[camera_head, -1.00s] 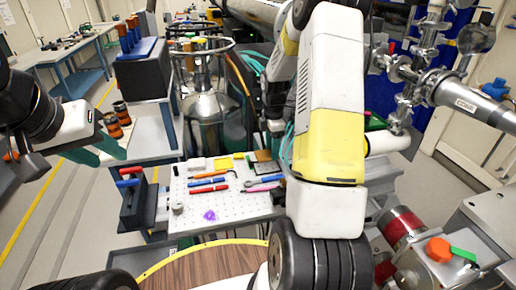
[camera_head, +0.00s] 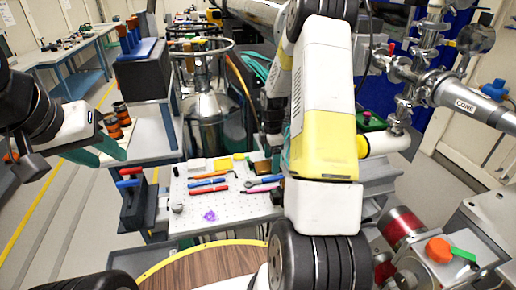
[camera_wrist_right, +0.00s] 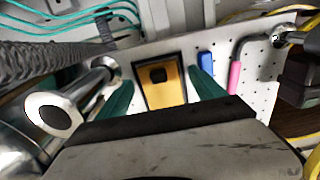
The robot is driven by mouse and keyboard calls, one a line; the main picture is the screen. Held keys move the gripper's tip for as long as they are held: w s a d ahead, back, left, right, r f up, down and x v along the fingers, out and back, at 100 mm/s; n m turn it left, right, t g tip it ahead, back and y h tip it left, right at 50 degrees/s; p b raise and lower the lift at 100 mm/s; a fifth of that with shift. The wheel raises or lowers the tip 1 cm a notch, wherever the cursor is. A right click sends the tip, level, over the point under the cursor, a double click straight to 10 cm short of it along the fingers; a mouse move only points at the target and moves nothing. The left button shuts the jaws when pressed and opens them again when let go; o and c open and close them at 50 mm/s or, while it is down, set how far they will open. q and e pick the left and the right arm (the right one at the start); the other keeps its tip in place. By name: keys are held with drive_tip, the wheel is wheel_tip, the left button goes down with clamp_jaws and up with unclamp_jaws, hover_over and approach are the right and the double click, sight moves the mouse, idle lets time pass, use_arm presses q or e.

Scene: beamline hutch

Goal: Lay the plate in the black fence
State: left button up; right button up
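In the right wrist view, an ochre plate (camera_wrist_right: 171,93) with a dark knob on top lies flat on the white perforated board. The black fence (camera_wrist_right: 146,93) borders it as a thin dark rectangle, and the plate appears to lie inside it. Whether it is fully seated I cannot tell. My right gripper (camera_wrist_right: 160,80) is open, its green fingers apart on either side of the fence, with nothing visibly gripped. In the head view the fence and plate area (camera_head: 262,169) is partly hidden by my right arm. My left gripper (camera_head: 97,152) is open and empty, left of the board.
The perforated board (camera_head: 235,208) carries several pens and tools, including a blue item (camera_wrist_right: 205,62) and a pink tool (camera_wrist_right: 234,75) right of the fence. A metal cylinder (camera_wrist_right: 50,112) stands close on the left. A black block holder (camera_head: 133,205) stands at the board's left edge.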

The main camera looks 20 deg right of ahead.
drive_tip(key=s+a+r+m+t, duration=0.1)
drive_tip(key=s+a+r+m, duration=0.1)
drive_tip(key=r, duration=0.9)
drive_tip(key=s+a+r+m+t, duration=0.1)
drive_tip(key=s+a+r+m, duration=0.15)
drive_tip(key=r, duration=0.75)
drive_tip(key=s+a+r+m+t, duration=0.1)
drive_tip(key=s+a+r+m, duration=0.2)
drive_tip(key=s, duration=0.3)
drive_tip(key=s+a+r+m+t+y, duration=0.1)
drive_tip(key=s+a+r+m, duration=0.2)
drive_tip(key=s+m, duration=0.2)
drive_tip(key=s+a+r+m+t+y, duration=0.1)
drive_tip(key=s+a+r+m+t, duration=0.1)
drive_tip(key=s, duration=0.7)
drive_tip(key=shift+s+a+r+m, duration=0.15)
drive_tip(key=shift+a+r+m, duration=0.35)
drive_tip(key=shift+m, duration=0.65)
